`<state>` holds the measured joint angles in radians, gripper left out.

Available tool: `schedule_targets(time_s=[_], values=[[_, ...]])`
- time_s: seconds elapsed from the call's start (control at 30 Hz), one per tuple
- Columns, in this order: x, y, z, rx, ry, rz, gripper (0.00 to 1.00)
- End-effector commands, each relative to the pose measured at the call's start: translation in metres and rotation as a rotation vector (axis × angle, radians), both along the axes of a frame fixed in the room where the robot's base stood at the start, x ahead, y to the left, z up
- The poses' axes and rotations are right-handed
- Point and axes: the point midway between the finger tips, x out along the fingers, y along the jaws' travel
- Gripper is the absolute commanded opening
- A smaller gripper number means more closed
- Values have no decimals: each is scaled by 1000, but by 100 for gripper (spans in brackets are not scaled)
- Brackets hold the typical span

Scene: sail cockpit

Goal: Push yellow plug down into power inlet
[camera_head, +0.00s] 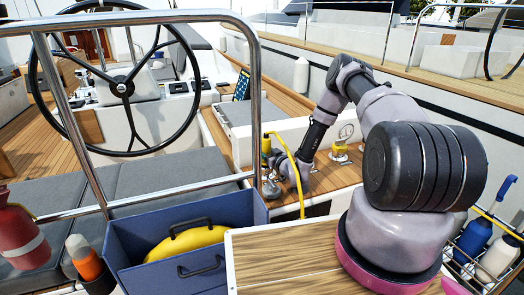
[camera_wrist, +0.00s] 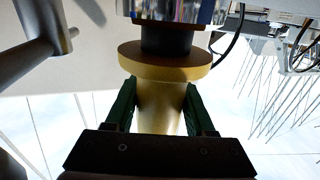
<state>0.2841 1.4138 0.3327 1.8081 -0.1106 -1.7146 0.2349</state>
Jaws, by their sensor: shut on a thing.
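The yellow plug (camera_head: 266,146) stands roughly upright in the head view, at the left end of my reaching arm, with a yellow cable running from its top. In the wrist view the plug (camera_wrist: 160,112) is a dull yellow cylinder with a wide flange. The green fingers of my gripper (camera_wrist: 160,100) are shut on its two sides. A dark neck beyond the flange meets a shiny metal ring, likely the power inlet (camera_wrist: 175,10). The inlet (camera_head: 270,190) looks like a small chrome fitting below the plug in the head view. How deep the neck sits is hidden.
A yellow-topped fitting (camera_head: 340,152) stands on the teak to the right of my gripper. The yellow cable (camera_head: 296,170) hangs close beside my wrist. A blue box (camera_head: 150,280), a steel rail (camera_head: 256,90) and a steering wheel (camera_head: 122,88) are at left.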

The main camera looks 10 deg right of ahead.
Motion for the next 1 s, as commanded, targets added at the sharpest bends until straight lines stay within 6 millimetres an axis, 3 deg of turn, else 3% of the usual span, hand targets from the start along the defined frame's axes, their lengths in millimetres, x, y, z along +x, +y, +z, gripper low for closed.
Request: schedule_targets(time_s=[0.97, 1.0], values=[[0, 1, -15, 1, -2, 2, 0], [0, 1, -15, 1, -2, 2, 58]])
